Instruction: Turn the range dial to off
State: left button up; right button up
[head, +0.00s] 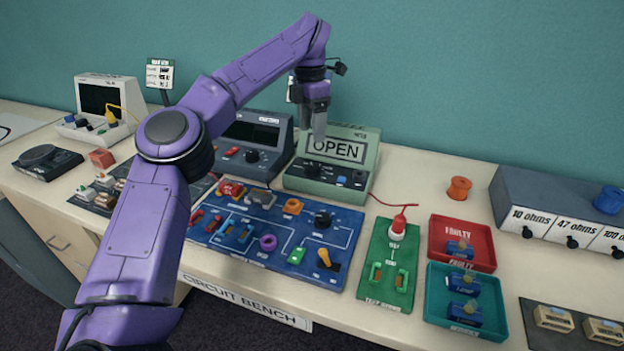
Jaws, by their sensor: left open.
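The green meter (372,160) stands at the back of the bench, and its screen reads "OPEN". A dark round dial (312,170) is at the left of its front panel, seemingly the range dial; its setting is too small to read. My left gripper (319,135) points down in front of the meter's screen and looks empty. It hangs above the dial, apart from it. Its jaws are open, seen nearly edge-on. My right gripper is out of view.
A blue circuit board (215,251) with several parts lies in front of the meter. A grey unit (282,128) stands close on the meter's left. A red lead (380,201) runs to a green board (377,298). Red (437,222) and teal (434,307) trays sit right.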

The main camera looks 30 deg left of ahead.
aim_at(313, 166)
pick_arm(q)
jog(key=f, duration=0.3)
jog(key=f+b, duration=0.1)
jog(key=f, duration=0.6)
jog(key=shift+s+d+b, duration=0.2)
jog(key=shift+d+b, duration=0.05)
jog(key=shift+b, duration=0.1)
